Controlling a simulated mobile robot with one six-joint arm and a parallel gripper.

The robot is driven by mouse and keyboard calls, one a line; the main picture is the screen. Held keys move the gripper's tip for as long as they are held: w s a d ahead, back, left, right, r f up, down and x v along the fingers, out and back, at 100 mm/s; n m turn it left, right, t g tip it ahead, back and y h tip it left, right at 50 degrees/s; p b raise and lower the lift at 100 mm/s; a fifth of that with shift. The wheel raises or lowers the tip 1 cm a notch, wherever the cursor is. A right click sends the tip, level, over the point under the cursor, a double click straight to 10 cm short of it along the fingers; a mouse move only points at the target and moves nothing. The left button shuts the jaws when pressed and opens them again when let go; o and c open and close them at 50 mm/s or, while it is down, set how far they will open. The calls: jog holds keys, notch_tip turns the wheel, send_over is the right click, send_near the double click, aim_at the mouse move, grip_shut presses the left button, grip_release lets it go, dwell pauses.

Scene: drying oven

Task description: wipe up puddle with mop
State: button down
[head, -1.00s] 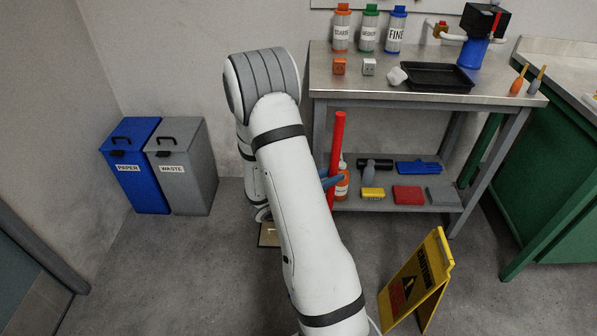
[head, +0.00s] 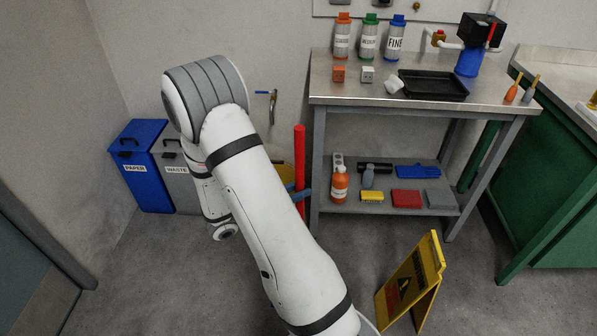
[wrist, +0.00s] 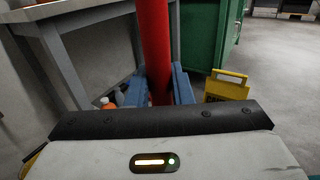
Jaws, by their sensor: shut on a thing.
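The mop's red handle (head: 299,160) stands nearly upright to the left of the steel bench in the head view. My gripper's blue fingers (head: 301,193) are closed around it. In the wrist view the red handle (wrist: 157,45) runs up between the two blue fingers of my gripper (wrist: 161,90). The mop's lower end is hidden behind my arm in the head view and below the wrist body in the wrist view. No puddle shows in either view.
A yellow caution sign (head: 412,280) stands on the floor at right, also visible in the wrist view (wrist: 227,86). The steel bench (head: 330,90) stands close to the handle. Blue paper (head: 138,185) and grey waste bins stand left. Floor at front left is clear.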

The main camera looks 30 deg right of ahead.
aim_at(296, 180)
notch_tip(296, 180, up, 4)
jog(key=shift+r+p, duration=0.15)
jog(key=shift+p, duration=1.1)
